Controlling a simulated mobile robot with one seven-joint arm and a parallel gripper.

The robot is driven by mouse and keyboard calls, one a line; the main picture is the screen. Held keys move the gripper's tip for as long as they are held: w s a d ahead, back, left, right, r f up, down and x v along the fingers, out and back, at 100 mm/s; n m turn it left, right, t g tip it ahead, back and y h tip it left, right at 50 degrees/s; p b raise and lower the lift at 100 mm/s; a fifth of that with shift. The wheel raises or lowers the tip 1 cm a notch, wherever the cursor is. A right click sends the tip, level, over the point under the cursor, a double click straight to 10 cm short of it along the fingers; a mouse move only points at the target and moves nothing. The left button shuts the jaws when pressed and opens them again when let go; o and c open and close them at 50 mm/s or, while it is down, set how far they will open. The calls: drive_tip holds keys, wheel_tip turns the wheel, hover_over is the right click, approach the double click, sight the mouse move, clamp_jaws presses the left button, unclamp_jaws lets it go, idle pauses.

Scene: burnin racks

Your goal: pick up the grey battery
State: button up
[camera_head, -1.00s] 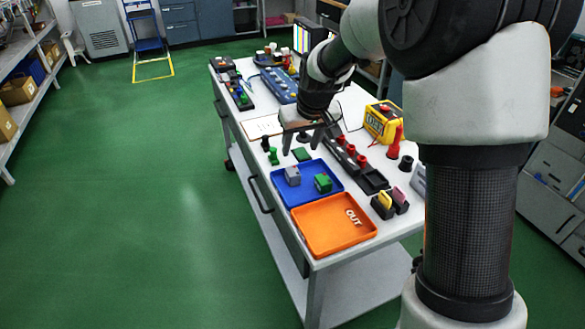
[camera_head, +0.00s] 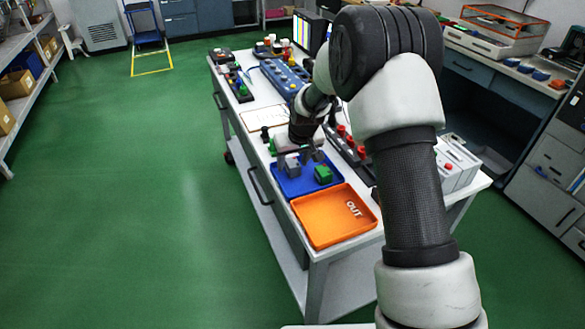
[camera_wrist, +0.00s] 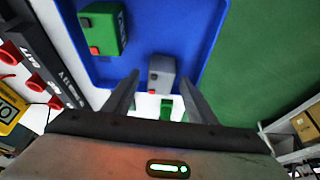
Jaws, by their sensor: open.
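The grey battery (camera_head: 292,167) sits upright in the blue tray (camera_head: 297,188) on the white bench. In the wrist view the grey battery (camera_wrist: 161,70) shows a small red patch and lies ahead of my fingertips, near the tray's edge. My gripper (camera_wrist: 160,81) is open, with one finger on each side of the battery's line and nothing held. In the head view my gripper (camera_head: 300,158) is just above the tray, by the battery; whether it touches is hard to tell. A green battery (camera_wrist: 103,30) is in the same tray, and it also shows in the head view (camera_head: 323,175).
An orange tray (camera_head: 325,222) marked OUT stands in front of the blue tray. A dark rack with red knobs (camera_wrist: 40,60) runs along one side. A blue fixture (camera_head: 285,75) and more parts fill the bench's far end. Green floor (camera_head: 150,200) is open at left.

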sight(292, 162)
drive_tip(key=shift+w+f, duration=0.2)
drive_tip(key=shift+f, duration=0.25)
drive_tip(key=shift+a, duration=0.1)
drive_tip(key=c, duration=1.3)
wheel_tip(292, 162, up, 9)
drive_tip(key=shift+r+p, duration=0.1)
drive_tip(key=shift+p, duration=0.3)
drive_tip(key=shift+s+r, duration=0.1)
drive_tip(key=shift+r, duration=0.45)
drive_tip(key=s+d+r+m+p, duration=0.1)
drive_tip(key=s+d+r+p, duration=0.1)
drive_tip(key=s+d+p, duration=0.2)
drive_tip(key=s+d+r+m+h+p, duration=0.1)
drive_tip(key=s+d+r+p, duration=0.1)
drive_tip(key=s, duration=0.7)
drive_tip(key=s+d+r+m+p, duration=0.1)
drive_tip(key=s+d+r+p, duration=0.1)
drive_tip(key=s+d+p, duration=0.3)
drive_tip(key=shift+s+d+m+p, duration=0.35)
drive_tip(key=shift+s+d+m, duration=0.05)
drive_tip(key=shift+s+d, duration=0.75)
